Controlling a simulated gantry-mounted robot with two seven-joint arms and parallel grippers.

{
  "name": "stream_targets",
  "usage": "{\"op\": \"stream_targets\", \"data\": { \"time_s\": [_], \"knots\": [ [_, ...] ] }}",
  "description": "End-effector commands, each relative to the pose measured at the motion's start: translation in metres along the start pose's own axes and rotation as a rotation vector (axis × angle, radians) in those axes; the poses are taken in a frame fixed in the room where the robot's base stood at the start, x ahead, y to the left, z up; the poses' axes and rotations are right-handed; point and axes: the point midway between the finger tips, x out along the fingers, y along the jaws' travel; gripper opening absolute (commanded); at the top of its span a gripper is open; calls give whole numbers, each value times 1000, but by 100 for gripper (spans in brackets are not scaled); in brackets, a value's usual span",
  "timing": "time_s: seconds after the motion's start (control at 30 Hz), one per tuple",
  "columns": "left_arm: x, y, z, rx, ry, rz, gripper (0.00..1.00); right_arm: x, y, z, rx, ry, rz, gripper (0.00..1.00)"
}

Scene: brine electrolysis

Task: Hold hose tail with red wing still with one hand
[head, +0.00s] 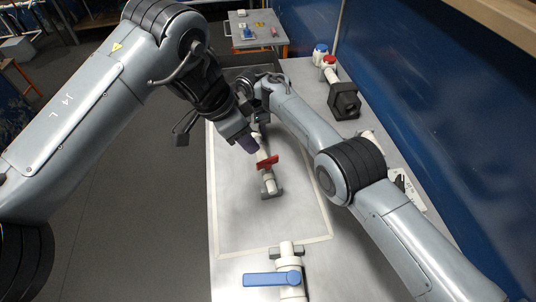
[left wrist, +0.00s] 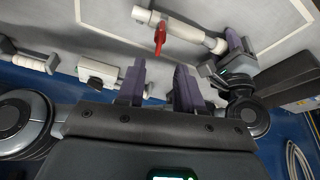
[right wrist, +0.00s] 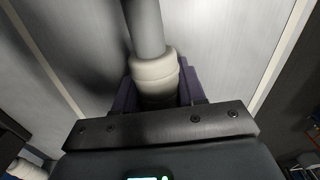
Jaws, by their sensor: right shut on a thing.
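In the left wrist view the red wing (left wrist: 160,38) stands out from the white tube. My right gripper (right wrist: 158,88) is shut on the tail's far end, around a cream collar with a grey tube beyond it. In the left wrist view its purple fingers (left wrist: 236,45) close on that end. My left gripper (head: 247,142) is just left of the tail, apart from it. Its fingers (left wrist: 158,88) are parted with nothing between them.
A white fitting with a blue handle (head: 272,279) stands at the bench's near end. Blue-capped (head: 320,50) and red-capped (head: 329,62) fittings and a black block (head: 344,100) stand back right. My right arm crosses the bench's right side. The marked area (head: 235,220) is bare at left.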

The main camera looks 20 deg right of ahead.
Motion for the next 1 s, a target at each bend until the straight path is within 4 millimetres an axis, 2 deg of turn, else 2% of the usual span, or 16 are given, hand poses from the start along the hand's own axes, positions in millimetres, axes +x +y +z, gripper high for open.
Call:
{"op": "stream_targets", "data": {
  "time_s": [0.6,0.8,1.0],
  "knots": [
    [82,0,0,-2,3,2,36,0,0,0,0,1,0,0],
    [99,0,0,-1,2,0,36,0,0,0,0,1,0,0],
    [107,0,0,-1,2,-2,36,0,0,0,0,0,0,0]
  ]
}}
